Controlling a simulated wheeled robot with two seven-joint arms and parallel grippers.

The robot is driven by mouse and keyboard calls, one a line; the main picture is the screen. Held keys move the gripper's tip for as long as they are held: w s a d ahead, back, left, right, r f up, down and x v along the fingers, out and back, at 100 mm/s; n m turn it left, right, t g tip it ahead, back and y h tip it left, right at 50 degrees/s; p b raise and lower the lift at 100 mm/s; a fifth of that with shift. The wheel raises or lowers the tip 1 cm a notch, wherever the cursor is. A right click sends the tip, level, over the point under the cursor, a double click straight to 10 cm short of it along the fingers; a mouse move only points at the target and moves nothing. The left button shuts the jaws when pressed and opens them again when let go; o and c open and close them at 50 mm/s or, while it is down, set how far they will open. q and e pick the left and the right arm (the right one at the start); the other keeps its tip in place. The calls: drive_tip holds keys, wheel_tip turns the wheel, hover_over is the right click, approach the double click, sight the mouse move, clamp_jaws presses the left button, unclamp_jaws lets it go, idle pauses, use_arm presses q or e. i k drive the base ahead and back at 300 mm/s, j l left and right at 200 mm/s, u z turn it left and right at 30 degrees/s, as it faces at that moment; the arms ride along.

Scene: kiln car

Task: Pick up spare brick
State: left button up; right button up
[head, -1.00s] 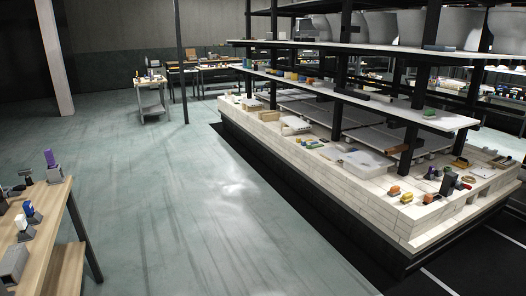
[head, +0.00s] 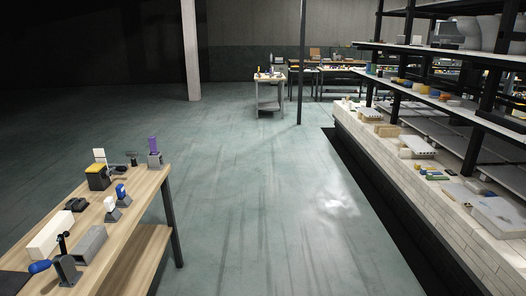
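A pale, brick-shaped block (head: 49,234) lies on the wooden table (head: 150,180) at the left. It is the clearest loose brick in view, though I cannot tell for certain that it is the spare one. A grey block (head: 90,244) lies just to its right, apart from it. Neither of my grippers is in view, and nothing of mine is seen near the block.
A blue-handled tool in a grey holder (head: 66,270) stands at the table's front. Several small items stand farther back, among them a purple-topped one (head: 154,150). Open floor (head: 240,210) separates the table from the kiln car's pale brick deck (head: 400,180) and black-posted shelves at right.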

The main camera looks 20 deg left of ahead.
sight(44, 242)
drive_tip(key=i+l+u, duration=0.1)
drive_tip(key=u, duration=0.3)
drive_tip(key=i+l+u, duration=0.2)
drive_tip(key=u, duration=0.2)
drive_tip(key=i+l+u, duration=0.2)
drive_tip(key=u, duration=0.15)
drive_tip(key=i+l+u, duration=0.1)
drive_tip(key=l+u, duration=0.15)
drive_tip(key=u, duration=0.15)
drive_tip(key=i+l+u, duration=0.1)
drive_tip(key=l+u, duration=0.2)
drive_tip(key=i+l+u, duration=0.1)
drive_tip(key=l+u, duration=0.55)
drive_tip(key=l, duration=0.15)
